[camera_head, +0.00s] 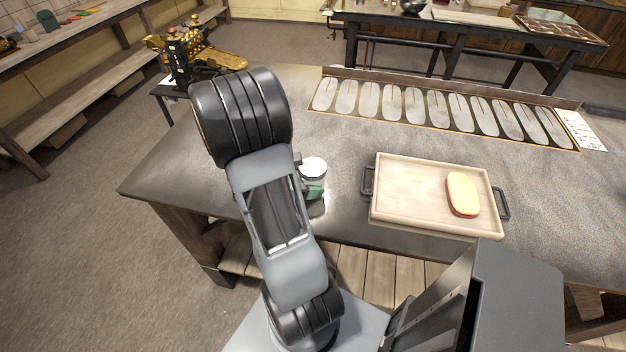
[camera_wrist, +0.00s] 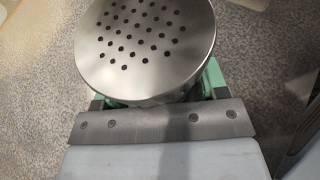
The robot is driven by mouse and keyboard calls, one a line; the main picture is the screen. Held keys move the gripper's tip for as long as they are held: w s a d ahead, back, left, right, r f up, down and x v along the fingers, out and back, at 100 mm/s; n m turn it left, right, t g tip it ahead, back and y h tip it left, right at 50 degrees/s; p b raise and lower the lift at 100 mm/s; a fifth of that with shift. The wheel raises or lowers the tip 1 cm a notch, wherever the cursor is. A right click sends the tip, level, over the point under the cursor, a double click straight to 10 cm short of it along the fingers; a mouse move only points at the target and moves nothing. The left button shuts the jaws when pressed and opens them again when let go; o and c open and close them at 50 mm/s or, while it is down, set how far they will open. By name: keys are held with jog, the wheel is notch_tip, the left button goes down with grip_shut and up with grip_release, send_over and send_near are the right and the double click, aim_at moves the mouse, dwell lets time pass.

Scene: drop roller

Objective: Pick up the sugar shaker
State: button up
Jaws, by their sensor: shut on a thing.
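The sugar shaker (camera_head: 313,168) is at the near edge of the metal worktop, left of the tray, partly hidden by my arm. Its round, pale lid and part of its body show. In the wrist view the shaker's silver lid, pierced with many holes (camera_wrist: 145,45), fills the top middle. My gripper (camera_head: 314,190) has green fingers and is shut on the sugar shaker. In the wrist view green parts of my gripper (camera_wrist: 158,98) show at both sides below the lid. I cannot tell whether the shaker's base touches the worktop.
A wooden tray (camera_head: 400,200) with dark handles holds a red-and-yellow oval block (camera_head: 462,194) to the right. A long rack of pale oval slots (camera_head: 440,105) lies along the worktop's back. A gold-and-black machine (camera_head: 195,52) stands at back left. The worktop (camera_head: 335,140) between is clear.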

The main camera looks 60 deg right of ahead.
jog(key=shift+c, duration=1)
